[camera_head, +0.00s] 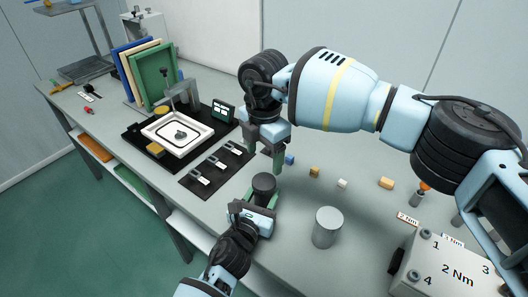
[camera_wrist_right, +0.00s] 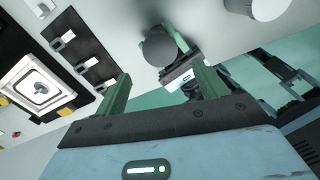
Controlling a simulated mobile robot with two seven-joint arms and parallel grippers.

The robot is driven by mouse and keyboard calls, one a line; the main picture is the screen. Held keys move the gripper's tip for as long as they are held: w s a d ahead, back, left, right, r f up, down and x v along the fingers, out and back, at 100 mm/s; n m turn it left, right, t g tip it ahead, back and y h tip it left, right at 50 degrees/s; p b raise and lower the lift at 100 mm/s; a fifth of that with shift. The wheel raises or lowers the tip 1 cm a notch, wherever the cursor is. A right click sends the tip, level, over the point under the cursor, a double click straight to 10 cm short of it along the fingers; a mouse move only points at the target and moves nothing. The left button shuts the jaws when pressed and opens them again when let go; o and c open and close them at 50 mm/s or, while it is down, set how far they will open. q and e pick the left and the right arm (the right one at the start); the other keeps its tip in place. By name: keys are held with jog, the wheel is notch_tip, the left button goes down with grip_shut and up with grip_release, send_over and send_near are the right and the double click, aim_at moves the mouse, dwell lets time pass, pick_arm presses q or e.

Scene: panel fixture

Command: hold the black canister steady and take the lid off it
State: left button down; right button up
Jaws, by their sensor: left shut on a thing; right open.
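The black canister (camera_head: 263,194) stands upright near the front edge of the bench, its dark lid (camera_head: 264,182) on top. The wrist view shows the lid (camera_wrist_right: 160,47) as a round dark disc from above; it hides most of the body. My left gripper (camera_head: 262,200) is shut on the canister from the front, low on its body. My right gripper (camera_head: 266,158) is open and empty, pointing down above the lid. In the wrist view its green fingers (camera_wrist_right: 162,76) are spread apart, with the lid beyond and between them, not touching it.
A grey cylinder (camera_head: 326,228) stands to the right of the canister. Small coloured blocks (camera_head: 314,171) lie behind. A dark mat with switches (camera_head: 213,168) and a white framed panel (camera_head: 178,134) lie to the left. A grey torque box (camera_head: 455,268) is at the right.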

aim_at(264, 181)
jog(key=shift+m, duration=0.9)
jog(key=shift+f, duration=4)
jog(key=shift+c, duration=0.3)
